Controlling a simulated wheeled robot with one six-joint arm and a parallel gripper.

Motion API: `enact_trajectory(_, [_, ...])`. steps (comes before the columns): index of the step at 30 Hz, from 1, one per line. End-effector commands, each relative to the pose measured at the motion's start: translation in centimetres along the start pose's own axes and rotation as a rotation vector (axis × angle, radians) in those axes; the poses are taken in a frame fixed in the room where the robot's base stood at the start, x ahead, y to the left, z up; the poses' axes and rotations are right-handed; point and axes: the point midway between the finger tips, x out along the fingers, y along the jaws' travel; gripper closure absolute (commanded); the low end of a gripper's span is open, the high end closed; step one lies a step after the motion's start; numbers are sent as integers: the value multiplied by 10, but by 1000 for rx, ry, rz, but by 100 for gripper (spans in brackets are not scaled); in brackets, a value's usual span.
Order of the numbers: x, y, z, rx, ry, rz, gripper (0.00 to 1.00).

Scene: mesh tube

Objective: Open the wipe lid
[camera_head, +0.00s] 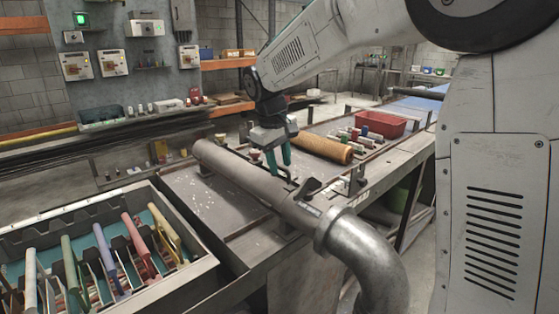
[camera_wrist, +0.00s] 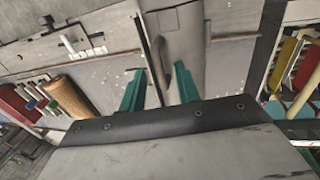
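A grey metal tube (camera_head: 225,166) lies across the bench; it also shows in the wrist view (camera_wrist: 187,38). No wipe is seen; a lid-like section with a dark curved handle (camera_wrist: 161,56) shows on the tube. My gripper (camera_head: 281,168) points down at the tube, its two green fingers apart. In the wrist view, my gripper (camera_wrist: 158,74) has the handle's near end between the fingertips, with gaps visible. I cannot tell whether a finger touches it. A dark latch-like part (camera_head: 309,187) sits on the tube, right of the fingers.
An orange-brown roll (camera_head: 322,147) and a red bin (camera_head: 380,123) lie on the bench beyond the tube. A grey crate (camera_head: 187,277) with coloured-handled tools stands at the front left. A large pipe elbow (camera_head: 372,262) bends down at the tube's near end.

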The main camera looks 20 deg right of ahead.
Motion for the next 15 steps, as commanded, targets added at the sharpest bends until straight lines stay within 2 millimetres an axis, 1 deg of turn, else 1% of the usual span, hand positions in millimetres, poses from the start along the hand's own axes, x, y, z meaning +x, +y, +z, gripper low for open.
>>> enact_trajectory(1, [0, 0, 0, 0, 0, 0, 70])
enact_trajectory(4, [0, 0, 0, 0, 0, 0, 98])
enact_trajectory(5, [0, 0, 0, 0, 0, 0, 100])
enact_trajectory(15, [-2, -3, 0, -2, 0, 24, 100])
